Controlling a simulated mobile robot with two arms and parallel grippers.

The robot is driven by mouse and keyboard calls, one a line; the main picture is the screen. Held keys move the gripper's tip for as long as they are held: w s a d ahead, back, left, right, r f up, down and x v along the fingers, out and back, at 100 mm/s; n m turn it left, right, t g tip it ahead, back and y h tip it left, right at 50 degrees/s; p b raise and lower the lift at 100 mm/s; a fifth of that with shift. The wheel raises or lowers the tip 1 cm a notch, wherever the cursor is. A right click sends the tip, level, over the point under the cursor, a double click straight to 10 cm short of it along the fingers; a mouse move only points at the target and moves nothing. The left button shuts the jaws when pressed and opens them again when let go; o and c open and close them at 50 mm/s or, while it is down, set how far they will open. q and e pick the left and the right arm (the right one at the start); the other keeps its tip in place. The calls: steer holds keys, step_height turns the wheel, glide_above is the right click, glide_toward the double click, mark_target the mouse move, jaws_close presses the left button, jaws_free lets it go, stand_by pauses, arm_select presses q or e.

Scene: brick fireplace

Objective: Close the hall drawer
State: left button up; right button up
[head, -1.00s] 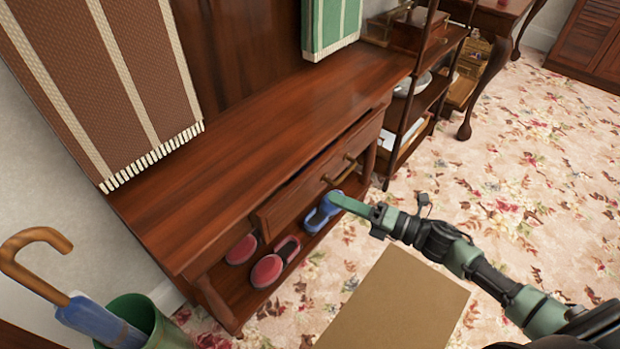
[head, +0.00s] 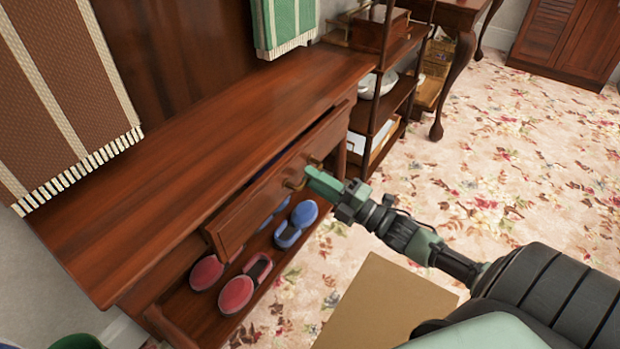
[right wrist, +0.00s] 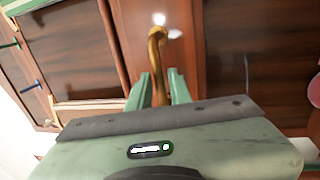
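The hall drawer (head: 262,202) sits under the top of a dark wooden hall stand (head: 185,165). It stands partly out, and a dark strip of its inside shows behind the front. Its brass handle (head: 294,184) is also in the right wrist view (right wrist: 157,48). My right gripper (head: 310,175) is at the handle. Any contact is partly hidden. My left gripper is not in view.
Red shoes (head: 237,292) and blue shoes (head: 290,238) lie on the shelf (head: 190,318) below the drawer. A brown mat or board (head: 375,312) lies on the floral carpet. An open shelf unit (head: 385,105) stands beyond the hall stand. Carpet at the right is clear.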

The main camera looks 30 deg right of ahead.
steer(key=shift+w+a+r, duration=0.1)
steer(key=shift+w+a, duration=0.1)
steer(key=shift+w, duration=0.35)
steer(key=shift+c, duration=0.3)
jaws_close()
stand_by(0.8)
